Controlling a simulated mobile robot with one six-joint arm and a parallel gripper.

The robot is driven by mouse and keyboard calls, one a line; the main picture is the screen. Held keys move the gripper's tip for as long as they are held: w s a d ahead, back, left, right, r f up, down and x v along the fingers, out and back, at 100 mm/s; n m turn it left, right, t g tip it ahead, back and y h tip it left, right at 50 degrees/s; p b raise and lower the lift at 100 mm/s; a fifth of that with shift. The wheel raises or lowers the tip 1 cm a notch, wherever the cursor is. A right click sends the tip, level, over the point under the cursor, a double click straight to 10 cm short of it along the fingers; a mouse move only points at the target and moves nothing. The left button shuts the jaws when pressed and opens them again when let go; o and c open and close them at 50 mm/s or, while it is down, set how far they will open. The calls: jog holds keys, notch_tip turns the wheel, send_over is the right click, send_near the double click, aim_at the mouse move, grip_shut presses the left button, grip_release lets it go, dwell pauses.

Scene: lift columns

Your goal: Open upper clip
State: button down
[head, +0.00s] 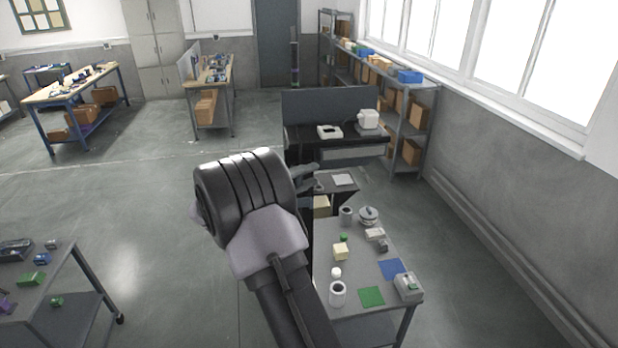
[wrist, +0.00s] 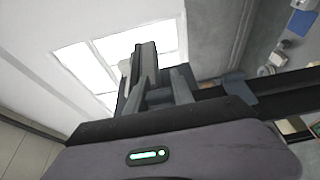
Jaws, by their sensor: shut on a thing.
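In the wrist view my gripper (wrist: 157,88) points up toward the windows, its fingers close around a narrow dark upright part. I take this part for the upper clip (wrist: 147,62); its detail is too dark to read, and whether it is open cannot be told. A dark bar (wrist: 285,88) with a grey piece (wrist: 240,90) on it runs off to the right beside the fingers. In the head view my gripper (head: 306,178) is small and partly hidden behind my thick wrist and arm, and the clip cannot be made out there.
A grey table (head: 365,262) right of my arm carries cups, a kettle, small blocks and blue and green mats. Behind it are a small dark stand (head: 345,190) and a black desk (head: 340,143). A shelf (head: 425,120) lines the right wall. Open floor (head: 110,210) lies left.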

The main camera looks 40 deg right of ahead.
jog(key=m+g+p, duration=0.1)
jog(key=a+m+g+y+p, duration=0.1)
jog(key=g, duration=0.1)
jog(key=m+g+p, duration=0.1)
jog(key=g, duration=0.1)
jog(key=shift+a+y, duration=0.3)
jog(key=shift+y, duration=0.1)
jog(key=c, duration=1.1)
grip_release()
jog(key=shift+a, duration=0.1)
